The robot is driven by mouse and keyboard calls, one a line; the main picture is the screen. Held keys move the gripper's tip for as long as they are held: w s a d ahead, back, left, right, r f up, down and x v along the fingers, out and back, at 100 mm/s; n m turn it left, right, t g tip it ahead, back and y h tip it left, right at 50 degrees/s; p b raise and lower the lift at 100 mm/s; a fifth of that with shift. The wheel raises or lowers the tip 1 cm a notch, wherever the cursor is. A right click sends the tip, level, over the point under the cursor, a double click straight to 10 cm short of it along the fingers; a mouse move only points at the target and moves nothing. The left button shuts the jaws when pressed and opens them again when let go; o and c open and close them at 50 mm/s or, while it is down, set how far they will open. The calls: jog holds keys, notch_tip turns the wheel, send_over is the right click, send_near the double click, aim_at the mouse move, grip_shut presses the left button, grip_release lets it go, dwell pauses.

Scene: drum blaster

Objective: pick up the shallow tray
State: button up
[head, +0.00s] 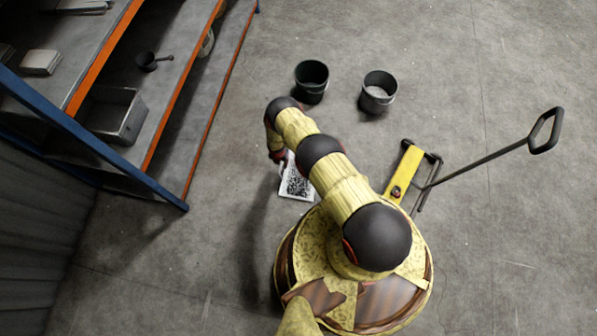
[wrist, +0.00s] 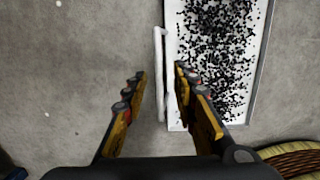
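The shallow tray (head: 296,183) is white and rectangular and lies on the concrete floor, partly hidden by my arm in the head view. In the wrist view the tray (wrist: 173,60) holds many small black bits. A white bar handle (wrist: 159,75) stands off its left side. My gripper (wrist: 158,82) is open in the wrist view, its fingers on either side of the handle in the picture. The right finger overlaps the tray's left rim. I cannot tell how high the fingers are above the handle. In the head view my gripper is mostly hidden beside the tray.
A yellow wheeled dolly (head: 404,174) with a long black handle is to the right. A shelf rack with an orange beam (head: 170,95) stands at the left. Floor between rack and tray is clear.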

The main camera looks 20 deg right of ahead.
jog(key=shift+w+d+f+b, duration=0.1)
jog(key=shift+w+f+b, duration=0.15)
jog(key=shift+f, duration=0.5)
jog(key=shift+s, duration=0.1)
jog(key=c, duration=0.4)
grip_shut()
jog(key=shift+r, duration=0.1)
